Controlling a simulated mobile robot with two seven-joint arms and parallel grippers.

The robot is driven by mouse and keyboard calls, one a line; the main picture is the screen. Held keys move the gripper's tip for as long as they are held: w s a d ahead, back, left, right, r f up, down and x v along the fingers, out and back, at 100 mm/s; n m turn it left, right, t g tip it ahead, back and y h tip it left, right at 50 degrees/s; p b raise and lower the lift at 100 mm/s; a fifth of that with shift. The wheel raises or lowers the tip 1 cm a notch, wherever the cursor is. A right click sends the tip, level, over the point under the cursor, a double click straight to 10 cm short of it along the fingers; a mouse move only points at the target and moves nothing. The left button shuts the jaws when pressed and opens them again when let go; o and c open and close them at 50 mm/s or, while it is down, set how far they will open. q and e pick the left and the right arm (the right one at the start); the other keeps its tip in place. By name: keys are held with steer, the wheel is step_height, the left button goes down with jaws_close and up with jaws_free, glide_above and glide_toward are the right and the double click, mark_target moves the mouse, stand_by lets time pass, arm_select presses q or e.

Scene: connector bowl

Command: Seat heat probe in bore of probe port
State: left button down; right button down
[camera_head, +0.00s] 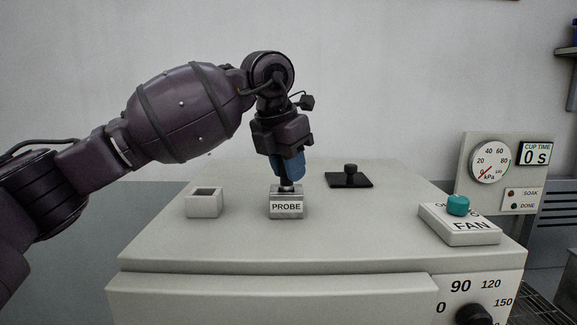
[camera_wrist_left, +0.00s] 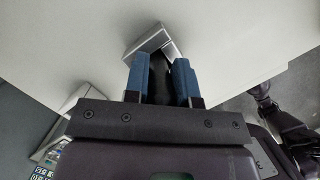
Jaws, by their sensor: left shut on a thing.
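The probe port (camera_head: 287,210) is a small grey block labelled PROBE on top of the light grey cabinet. My left gripper (camera_head: 290,176) points down directly above the port, its blue fingers shut on the heat probe. In the left wrist view the dark heat probe (camera_wrist_left: 160,76) shows between the blue fingers, with the port (camera_wrist_left: 148,42) just beyond the fingertips. The probe's lower end is at the top of the port; whether it is inside the bore cannot be told. The fingers hide most of the probe. My right gripper is not in view.
A grey open-topped square holder (camera_head: 204,204) stands left of the port. A black plate with a knob (camera_head: 348,179) lies behind to the right.

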arm_select(q)
steer(key=shift+f, duration=0.2)
steer(key=c, duration=0.9)
jaws_free()
steer(key=shift+r, duration=0.1)
steer(key=shift+c, duration=0.2)
steer(key=shift+r, duration=0.1)
steer(key=b+v, duration=0.1)
steer(key=v, duration=1.1)
